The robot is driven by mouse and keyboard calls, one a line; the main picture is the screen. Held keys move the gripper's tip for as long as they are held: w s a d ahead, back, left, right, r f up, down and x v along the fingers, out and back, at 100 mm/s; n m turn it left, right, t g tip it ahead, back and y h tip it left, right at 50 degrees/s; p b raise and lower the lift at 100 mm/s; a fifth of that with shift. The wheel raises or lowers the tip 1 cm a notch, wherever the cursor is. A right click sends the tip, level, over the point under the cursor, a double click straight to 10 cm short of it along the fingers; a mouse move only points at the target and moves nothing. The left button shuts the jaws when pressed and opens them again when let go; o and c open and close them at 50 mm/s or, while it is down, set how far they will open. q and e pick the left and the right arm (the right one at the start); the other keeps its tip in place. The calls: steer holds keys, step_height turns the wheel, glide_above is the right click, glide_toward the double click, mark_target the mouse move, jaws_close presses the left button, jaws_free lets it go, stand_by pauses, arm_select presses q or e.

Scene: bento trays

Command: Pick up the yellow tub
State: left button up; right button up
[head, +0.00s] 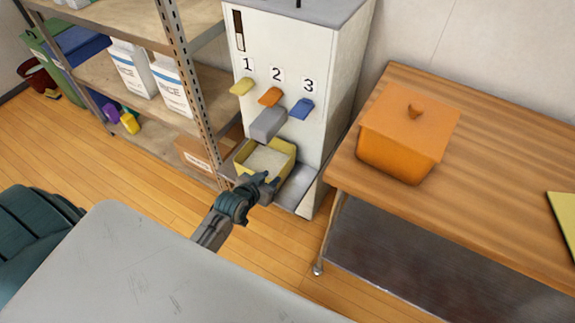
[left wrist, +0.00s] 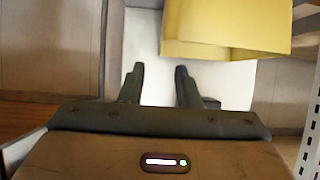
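The yellow tub (head: 281,148) stands on the tray at the base of the rice dispenser, below the spout. Pale grains that look like rice lie inside it. My left gripper (head: 268,180) is at the near side of the tub in the head view. In the left wrist view the tub (left wrist: 225,40) is at the top, right of centre, beyond my fingertips. The left gripper (left wrist: 160,72) is open there, with only the pale surface visible between its fingers. Whether a finger touches the tub cannot be told. My right gripper is not in view.
The rice dispenser (head: 283,40) has three numbered coloured levers. Its grey spout (head: 268,123) hangs over the tub. A metal shelf (head: 178,70) with bags stands close on the left. A wooden table (head: 480,120) with an orange lidded pot (head: 405,130) is on the right.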

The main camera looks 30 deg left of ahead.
mark_target(285, 165)
arm_select(q)
steer(key=x, duration=1)
steer(key=shift+w+r, duration=0.15)
steer(key=shift+w, duration=0.2)
steer(key=shift+a, duration=0.1)
jaws_close()
stand_by(0.8)
steer(key=shift+w+r, duration=0.1)
steer(key=shift+r, duration=0.1)
